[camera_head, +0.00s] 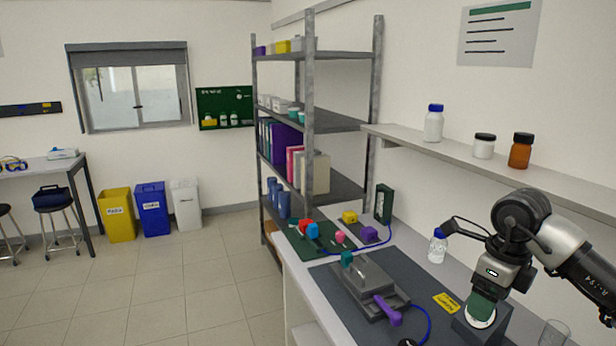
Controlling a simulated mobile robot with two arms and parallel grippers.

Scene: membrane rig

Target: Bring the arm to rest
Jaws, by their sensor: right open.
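My right arm comes in from the right, above the bench. Its gripper (488,264) is open, with nothing seen between its fingers. My left gripper is not in view.
A glass beaker (553,334) stands at the lower right. A wall shelf (480,165) with bottles hangs behind the arm. A tall rack (309,120) stands further left.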

